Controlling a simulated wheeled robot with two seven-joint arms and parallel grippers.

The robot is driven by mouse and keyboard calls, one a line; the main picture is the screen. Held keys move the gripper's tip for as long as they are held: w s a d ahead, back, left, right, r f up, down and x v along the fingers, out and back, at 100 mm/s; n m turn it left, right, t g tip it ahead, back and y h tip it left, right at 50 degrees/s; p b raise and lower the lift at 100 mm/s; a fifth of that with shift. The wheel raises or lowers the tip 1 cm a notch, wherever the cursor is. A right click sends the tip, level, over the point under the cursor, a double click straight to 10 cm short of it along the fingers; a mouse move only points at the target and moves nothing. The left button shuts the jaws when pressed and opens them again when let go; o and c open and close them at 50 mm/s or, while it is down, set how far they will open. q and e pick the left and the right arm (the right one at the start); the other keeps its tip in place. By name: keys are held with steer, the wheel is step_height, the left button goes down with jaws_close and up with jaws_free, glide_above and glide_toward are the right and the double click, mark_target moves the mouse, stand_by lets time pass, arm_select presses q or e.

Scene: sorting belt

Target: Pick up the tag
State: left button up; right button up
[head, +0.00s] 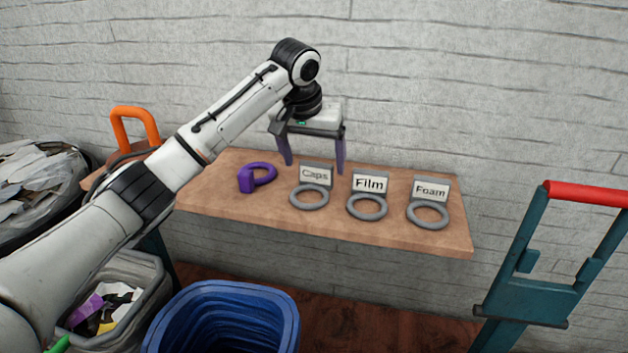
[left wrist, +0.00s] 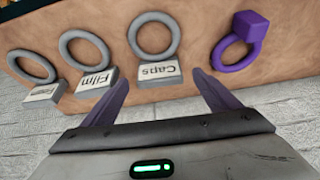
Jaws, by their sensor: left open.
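Three grey tags, each a ring with a white-labelled block, stand in a row on a wooden shelf (head: 390,232): the Caps tag (head: 310,197), the Film tag (head: 367,206) and the Foam tag (head: 428,214). A purple ring with a block (head: 262,170) lies to their left. My left gripper (head: 314,168) is open and empty, its purple fingers pointing down behind the Caps tag. In the left wrist view, the Caps label (left wrist: 158,72) shows between the fingertips (left wrist: 161,82), apart from both fingers. My right gripper is not in view.
A grey brick wall (head: 450,90) stands close behind the shelf. A blue bin (head: 225,300) and a grey bin of scraps (head: 150,275) stand below in front. A teal hand truck with a red handle (head: 590,193) is at the right.

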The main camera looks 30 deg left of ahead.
mark_target(316, 176)
arm_select(q)
steer(key=shift+x, duration=1.4)
steer(key=shift+w+r, duration=0.1)
steer(key=c, duration=1.1)
